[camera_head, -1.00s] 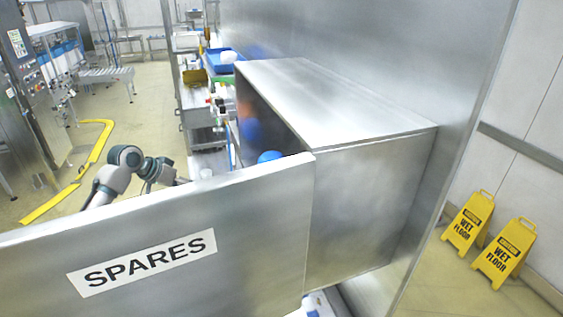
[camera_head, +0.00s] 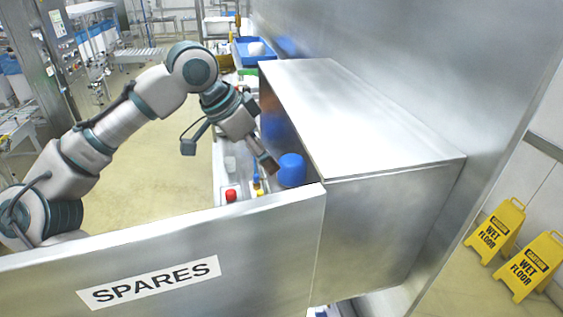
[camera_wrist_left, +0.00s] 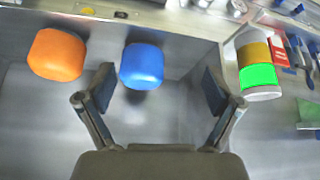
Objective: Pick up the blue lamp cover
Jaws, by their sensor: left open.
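The blue lamp cover (camera_head: 291,171) is a rounded blue block at the open side of the metal cabinet, partly cut off below by the door edge. In the left wrist view the blue lamp cover (camera_wrist_left: 142,66) sits on a metal surface, ahead of and roughly between my fingers, nearer the left one. My left gripper (camera_head: 266,164) is just left of it in the head view. In the left wrist view my left gripper (camera_wrist_left: 158,80) is open and empty, its fingers spread apart. My right gripper is not in view.
An orange cover (camera_wrist_left: 57,54) lies left of the blue one. A lamp with yellow and green bands (camera_wrist_left: 258,75) lies at the right. The cabinet (camera_head: 385,135) and its open SPARES door (camera_head: 250,245) stand close to the arm. Wet-floor signs (camera_head: 497,226) stand at far right.

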